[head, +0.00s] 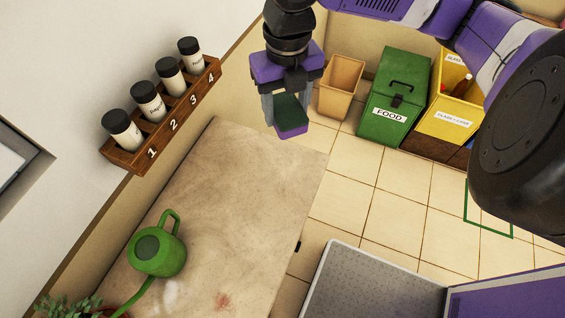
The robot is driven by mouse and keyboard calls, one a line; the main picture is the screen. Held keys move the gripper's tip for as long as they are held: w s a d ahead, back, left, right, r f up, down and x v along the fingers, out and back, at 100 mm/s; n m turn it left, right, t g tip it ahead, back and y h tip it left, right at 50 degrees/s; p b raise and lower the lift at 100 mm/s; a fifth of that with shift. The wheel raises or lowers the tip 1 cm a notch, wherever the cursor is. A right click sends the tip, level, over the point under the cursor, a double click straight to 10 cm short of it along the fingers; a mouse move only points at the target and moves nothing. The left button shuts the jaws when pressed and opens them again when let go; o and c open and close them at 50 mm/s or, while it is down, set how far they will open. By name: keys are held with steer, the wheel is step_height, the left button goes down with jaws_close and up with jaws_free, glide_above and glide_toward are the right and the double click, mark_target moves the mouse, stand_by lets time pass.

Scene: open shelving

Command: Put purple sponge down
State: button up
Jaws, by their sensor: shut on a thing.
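The purple sponge (293,133) has a dark green top face and a purple lower edge. It is between the fingers of my gripper (289,116), which is shut on it. My gripper hangs at the top middle of the head view and holds the sponge up near the far right end of the worn beige tabletop (255,165). I cannot tell the exact height of the sponge above it. The fingers hide part of the sponge's sides.
A green watering can (160,252) stands on the near part of the tabletop, by a plant (70,306). A wooden rack (190,108) with shakers is on the left wall. A tan bin (341,86), green FOOD bin (394,98) and yellow bin (440,118) stand on the tiled floor.

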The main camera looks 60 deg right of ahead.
mark_target(285, 168)
step_height(285, 168, down, 20)
steer(key=shift+r+p, duration=0.1)
steer(key=shift+p, duration=0.4)
steer(key=shift+f, duration=0.2)
steer(key=o, duration=1.3)
step_height(285, 168, up, 12)
steer(key=shift+r+b, duration=0.15)
steer(key=shift+b, duration=0.2)
